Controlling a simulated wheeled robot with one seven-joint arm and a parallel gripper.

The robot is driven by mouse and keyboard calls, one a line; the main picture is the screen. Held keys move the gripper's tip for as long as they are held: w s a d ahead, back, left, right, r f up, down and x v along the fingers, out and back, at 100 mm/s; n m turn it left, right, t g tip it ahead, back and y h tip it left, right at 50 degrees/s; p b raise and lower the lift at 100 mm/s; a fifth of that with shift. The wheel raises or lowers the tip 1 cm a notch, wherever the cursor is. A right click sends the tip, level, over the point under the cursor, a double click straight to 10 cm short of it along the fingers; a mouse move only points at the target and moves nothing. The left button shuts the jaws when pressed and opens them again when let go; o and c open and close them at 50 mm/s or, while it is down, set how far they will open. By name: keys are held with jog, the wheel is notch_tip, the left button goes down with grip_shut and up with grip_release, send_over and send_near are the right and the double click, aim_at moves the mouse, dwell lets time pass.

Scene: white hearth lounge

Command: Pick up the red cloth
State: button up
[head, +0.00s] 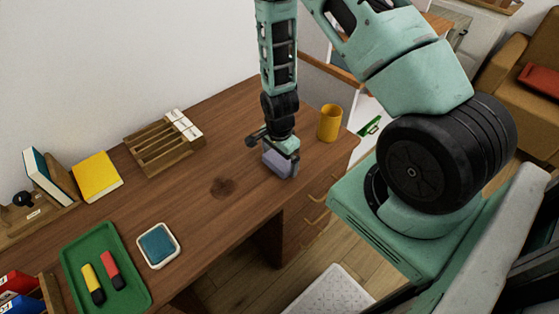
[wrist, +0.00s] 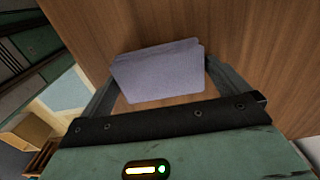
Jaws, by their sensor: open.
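My gripper (head: 280,158) points down at the desk near its right front edge. In the wrist view my gripper (wrist: 162,78) is open, with one finger on each side of a flat lavender-grey block that looks like a folded cloth or stack (wrist: 160,70). The same lavender piece shows under the gripper in the head view (head: 277,163). I see no red cloth on the desk. A red, soft-looking piece (head: 540,78) lies on the brown armchair at the far right; I cannot tell whether it is a cloth or a cushion.
On the wooden desk (head: 200,215) stand a yellow cup (head: 329,122) right of my gripper, a slatted wooden rack (head: 160,147), a yellow book (head: 97,176), a green tray (head: 75,240) with two markers, and a white dish (head: 143,240) holding something blue. The desk's middle is clear.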

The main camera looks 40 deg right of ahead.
aim_at(279, 159)
jog(key=shift+c, duration=0.3)
jog(key=c, duration=0.7)
jog(key=shift+r, duration=0.1)
jog(key=shift+c, duration=0.2)
notch_tip(279, 159, up, 10)
jog(key=shift+b, duration=0.45)
jog(key=shift+o, duration=0.9)
